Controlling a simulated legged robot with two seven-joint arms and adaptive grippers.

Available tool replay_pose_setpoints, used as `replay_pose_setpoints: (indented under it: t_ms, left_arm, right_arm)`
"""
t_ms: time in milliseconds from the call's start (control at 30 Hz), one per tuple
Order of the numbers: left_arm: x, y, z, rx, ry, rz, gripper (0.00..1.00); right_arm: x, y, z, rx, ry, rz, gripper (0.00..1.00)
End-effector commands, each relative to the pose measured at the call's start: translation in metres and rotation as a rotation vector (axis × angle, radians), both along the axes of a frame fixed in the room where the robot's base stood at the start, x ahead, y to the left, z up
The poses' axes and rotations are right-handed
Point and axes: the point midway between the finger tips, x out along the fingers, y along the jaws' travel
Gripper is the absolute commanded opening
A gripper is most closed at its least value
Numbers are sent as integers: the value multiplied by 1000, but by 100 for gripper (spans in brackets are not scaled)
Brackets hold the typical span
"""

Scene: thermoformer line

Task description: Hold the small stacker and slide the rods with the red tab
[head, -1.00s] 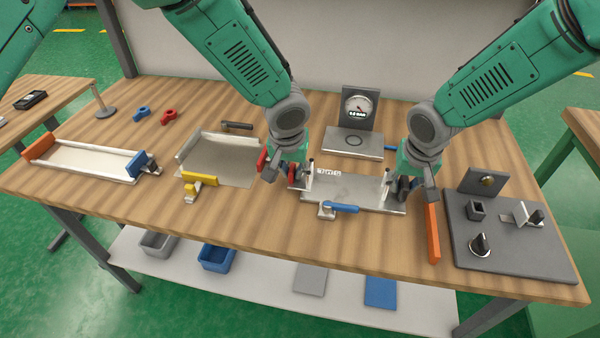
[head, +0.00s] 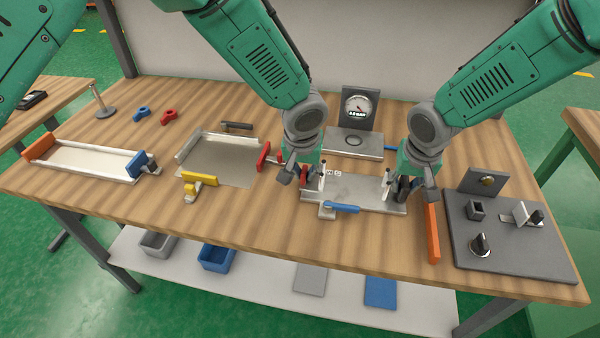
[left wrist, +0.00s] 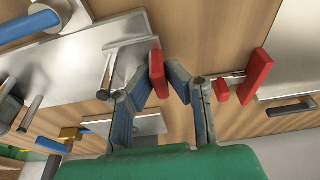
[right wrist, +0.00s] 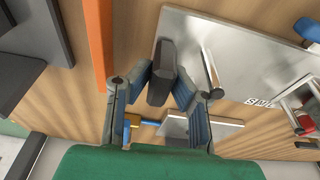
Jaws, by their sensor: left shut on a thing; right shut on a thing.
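The small stacker (head: 352,187) is a grey metal plate with upright pins and a blue-handled clamp (head: 342,209) at its front. My left gripper (head: 303,180) is at its left end, shut on a red tab (left wrist: 157,73) that shows between the fingertips in the left wrist view. My right gripper (head: 403,188) is at its right end, shut on a black block (right wrist: 161,73) beside the plate (right wrist: 225,50). The rods are mostly hidden by the plate and fingers. The red tab also shows in the right wrist view (right wrist: 303,121).
Left of my left gripper is a larger plate (head: 222,165) with a red block (head: 263,156) and yellow clamp (head: 199,179). A gauge stand (head: 358,108) is behind. An orange bar (head: 433,232) and dark fixture board (head: 515,255) lie right. The front table strip is clear.

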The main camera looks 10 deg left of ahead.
Motion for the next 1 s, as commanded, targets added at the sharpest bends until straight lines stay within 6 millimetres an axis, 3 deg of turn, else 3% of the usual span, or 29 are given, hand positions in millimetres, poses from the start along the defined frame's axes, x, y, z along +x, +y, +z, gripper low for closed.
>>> replay_pose_setpoints:
  t_ms: [400, 433, 467, 500, 833, 1000]
  left_arm:
    - [1, -15, 1, -4, -2, -2, 0]
    - [1, -14, 1, -4, -2, -1, 22]
    - [1, -14, 1, -4, -2, -1, 32]
    - [1, -14, 1, -3, -2, -1, 36]
    - [0, -13, 3, -1, -2, 0, 36]
    - [-4, -12, 24, -2, -5, 0, 36]
  right_arm:
    - [0, 2, 0, 3, -1, 3, 0]
    - [0, 2, 0, 3, -1, 3, 0]
    - [0, 2, 0, 3, -1, 3, 0]
    - [0, 2, 0, 3, 0, 3, 0]
    - [0, 1, 0, 2, 0, 1, 0]
    - [0, 1, 0, 1, 0, 0, 0]
